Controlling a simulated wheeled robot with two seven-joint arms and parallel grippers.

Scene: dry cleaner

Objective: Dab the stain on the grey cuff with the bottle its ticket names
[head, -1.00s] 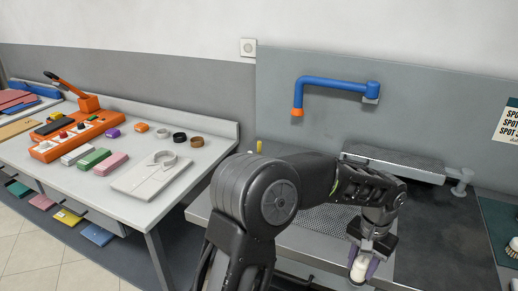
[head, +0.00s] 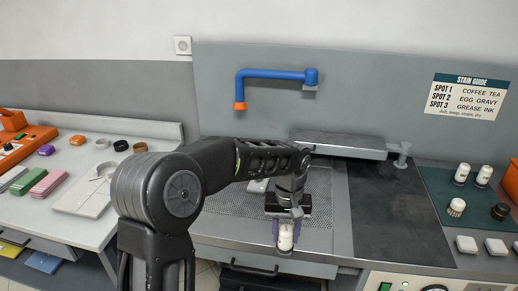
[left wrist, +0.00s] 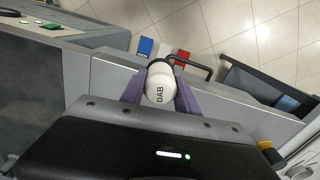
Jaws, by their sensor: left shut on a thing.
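My left gripper (head: 286,232) is shut on a white bottle (head: 286,241), held upright over the front edge of the steel worktop. In the left wrist view the gripper's purple fingers clasp the bottle's white top, marked DAB (left wrist: 160,90). The bottle's number does not show. Two white bottles (head: 461,173) stand on the dark green mat (head: 440,184) at right. The stain guide (head: 468,96) on the wall lists SPOT 1 coffee tea, SPOT 2 egg gravy, SPOT 3 grease ink. I cannot make out the grey cuff, its stain or its ticket. My right gripper is out of view.
A perforated panel (head: 232,218) lies under my left arm, with a raised narrow board (head: 338,142) behind it. A blue pipe arm (head: 275,74) juts from the wall above. A clear dark surface (head: 395,215) lies right.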

